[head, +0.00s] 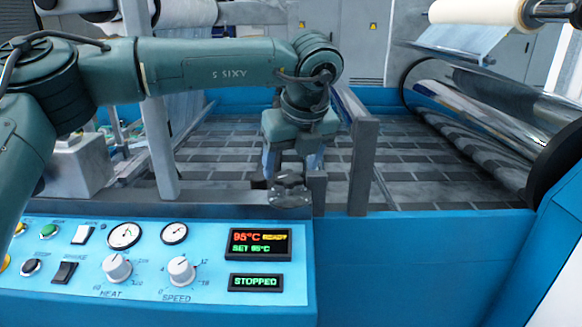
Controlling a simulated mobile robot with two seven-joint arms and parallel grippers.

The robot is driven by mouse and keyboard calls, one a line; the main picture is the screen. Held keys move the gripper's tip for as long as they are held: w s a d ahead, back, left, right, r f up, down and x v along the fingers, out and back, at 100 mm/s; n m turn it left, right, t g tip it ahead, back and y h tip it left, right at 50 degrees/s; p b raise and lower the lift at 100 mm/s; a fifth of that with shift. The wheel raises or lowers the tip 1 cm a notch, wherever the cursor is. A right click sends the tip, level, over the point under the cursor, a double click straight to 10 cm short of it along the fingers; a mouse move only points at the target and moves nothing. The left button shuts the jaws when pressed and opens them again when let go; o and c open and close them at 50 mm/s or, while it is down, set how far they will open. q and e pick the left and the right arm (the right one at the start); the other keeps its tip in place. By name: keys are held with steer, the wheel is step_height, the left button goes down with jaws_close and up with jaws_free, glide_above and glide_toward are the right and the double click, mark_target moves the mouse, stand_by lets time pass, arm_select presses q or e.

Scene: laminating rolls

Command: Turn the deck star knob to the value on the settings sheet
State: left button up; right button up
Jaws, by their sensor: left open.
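The deck star knob (291,190) is a dark grey lobed knob at the front rail, just behind the blue control panel. My left gripper (292,168) points down at the knob with its fingers apart. The knob shows below and between the fingers; I cannot tell whether they touch it. No scale or value by the knob can be read. The settings sheet cannot be made out. My right gripper is out of view.
The blue control panel (205,287) has HEAT (117,268) and SPEED (181,271) knobs. Its displays read 95°C READY, SET 95°C and STOPPED (256,282). Grey upright posts (362,165) stand beside the gripper. A shiny roller (470,105) lies at right.

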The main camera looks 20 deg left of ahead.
arm_select(q)
steer(key=shift+x, duration=1.05)
steer(key=c, duration=1)
steer(key=shift+f, duration=0.1)
